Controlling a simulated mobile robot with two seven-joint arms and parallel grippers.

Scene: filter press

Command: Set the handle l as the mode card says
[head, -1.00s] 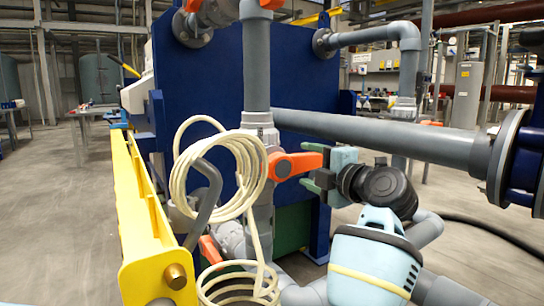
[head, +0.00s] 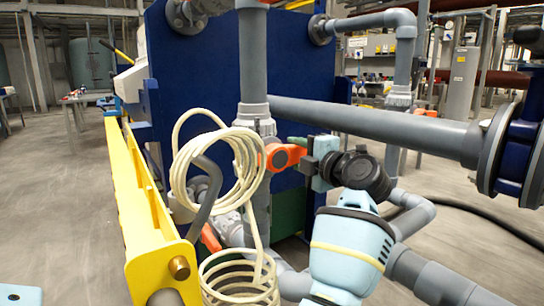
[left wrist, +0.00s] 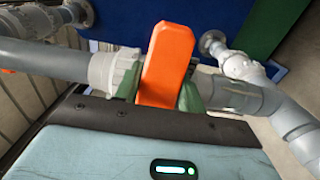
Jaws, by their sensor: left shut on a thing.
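An orange valve handle (head: 284,156) sits on the grey vertical pipe (head: 254,65), pointing right from the valve. My left gripper (head: 304,150) is shut on its outer end. In the left wrist view the orange handle (left wrist: 167,60) stands between the green fingertips (left wrist: 160,92), and its lower end is hidden by the gripper body. No letter on the handle shows. I cannot make out a readable mode card in either view. My right gripper is not in view.
A cream coiled hose (head: 215,165) hangs just left of the handle, with more coils below. A thick grey pipe (head: 380,125) runs right, above my gripper. A second orange handle (head: 210,237) is lower left. A yellow beam (head: 150,210) and blue press plate (head: 200,90) stand close by.

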